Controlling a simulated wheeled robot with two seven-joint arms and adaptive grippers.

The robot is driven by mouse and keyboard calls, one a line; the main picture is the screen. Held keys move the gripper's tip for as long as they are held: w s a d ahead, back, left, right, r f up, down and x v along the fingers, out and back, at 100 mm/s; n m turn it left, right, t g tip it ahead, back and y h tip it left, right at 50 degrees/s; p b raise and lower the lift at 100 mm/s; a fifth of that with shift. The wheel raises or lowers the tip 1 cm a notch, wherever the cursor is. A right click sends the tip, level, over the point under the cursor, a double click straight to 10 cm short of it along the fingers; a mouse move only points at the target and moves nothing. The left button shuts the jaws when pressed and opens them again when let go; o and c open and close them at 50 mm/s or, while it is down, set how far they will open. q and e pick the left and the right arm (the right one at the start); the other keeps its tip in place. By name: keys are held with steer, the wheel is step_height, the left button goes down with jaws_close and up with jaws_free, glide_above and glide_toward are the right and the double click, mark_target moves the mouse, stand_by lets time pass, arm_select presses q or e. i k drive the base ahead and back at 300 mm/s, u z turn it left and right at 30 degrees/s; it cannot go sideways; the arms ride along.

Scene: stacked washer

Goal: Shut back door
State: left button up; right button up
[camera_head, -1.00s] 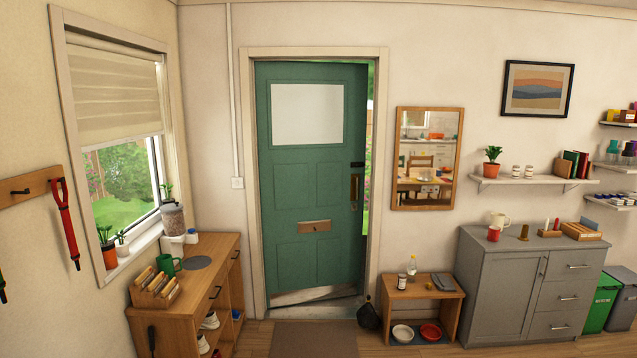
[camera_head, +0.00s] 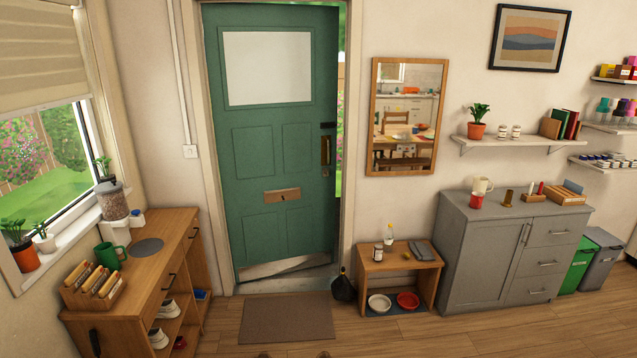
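The green back door (camera_head: 280,150) stands ahead, left of the middle of the head view. It is slightly ajar: a strip of greenery shows between its right edge and the frame, and its bottom edge sits at a slant to the threshold. It has a frosted pane at the top and a wooden letter plate (camera_head: 282,196). A brass handle (camera_head: 325,152) with a dark latch above it is near the right edge. Neither of my grippers can be made out; only small dark tips show at the bottom edge of the view, too little to identify.
A brown doormat (camera_head: 286,317) lies before the door. A wooden cabinet (camera_head: 182,224) stands at left, a grey cabinet (camera_head: 480,255) at right. Open floor lies between.

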mark_target(272, 69)
steer(key=u, duration=0.2)
steer(key=i, duration=1.95)
steer(key=z, duration=0.3)
steer(key=i, duration=1.95)
steer(key=z, duration=0.45)
